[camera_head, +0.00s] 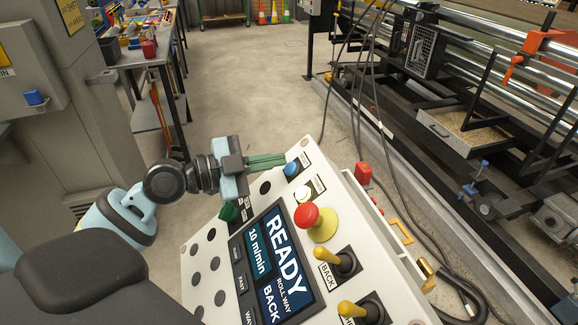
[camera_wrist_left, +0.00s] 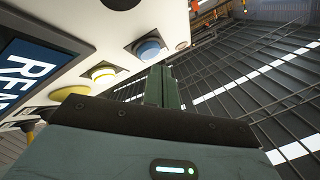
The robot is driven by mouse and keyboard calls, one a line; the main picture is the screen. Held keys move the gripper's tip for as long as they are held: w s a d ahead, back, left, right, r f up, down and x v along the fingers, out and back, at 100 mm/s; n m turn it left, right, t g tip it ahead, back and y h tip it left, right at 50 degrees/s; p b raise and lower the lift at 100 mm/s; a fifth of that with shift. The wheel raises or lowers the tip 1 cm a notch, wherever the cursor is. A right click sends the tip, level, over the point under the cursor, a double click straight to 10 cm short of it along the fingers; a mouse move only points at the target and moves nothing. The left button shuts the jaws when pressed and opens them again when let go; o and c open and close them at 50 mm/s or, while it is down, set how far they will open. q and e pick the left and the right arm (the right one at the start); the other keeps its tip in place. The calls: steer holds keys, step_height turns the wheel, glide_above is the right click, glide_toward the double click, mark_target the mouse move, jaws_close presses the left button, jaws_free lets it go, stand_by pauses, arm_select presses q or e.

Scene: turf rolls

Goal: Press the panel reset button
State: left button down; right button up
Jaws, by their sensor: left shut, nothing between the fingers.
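The control panel (camera_head: 200,228) is a tilted pale board with a screen (camera_head: 272,258) reading READY, 10 m/min and BACK. A blue button (camera_head: 291,169) sits near its far edge, with a white button (camera_head: 303,194) beside it; their labels are too small to read. In the left wrist view the fingers (camera_wrist_left: 161,86) show beside the blue button (camera_wrist_left: 148,48) and the lit whitish button (camera_wrist_left: 103,75). My right gripper is out of view.
A red mushroom button (camera_head: 307,215) on a yellow base, a green button (camera_head: 229,212) and two yellow levers (camera_head: 336,260) also stand on the panel. Cables and a roller machine (camera_head: 480,110) lie to the right. A cluttered workbench (camera_head: 140,50) stands at the upper left.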

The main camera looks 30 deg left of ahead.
arm_select(q)
steer(key=r, duration=0.1)
steer(key=s+a+r, duration=0.2)
steer(key=r, duration=0.1)
steer(key=shift+s, duration=0.25)
stand_by(0.3)
steer(key=shift+f, duration=0.1)
stand_by(0.6)
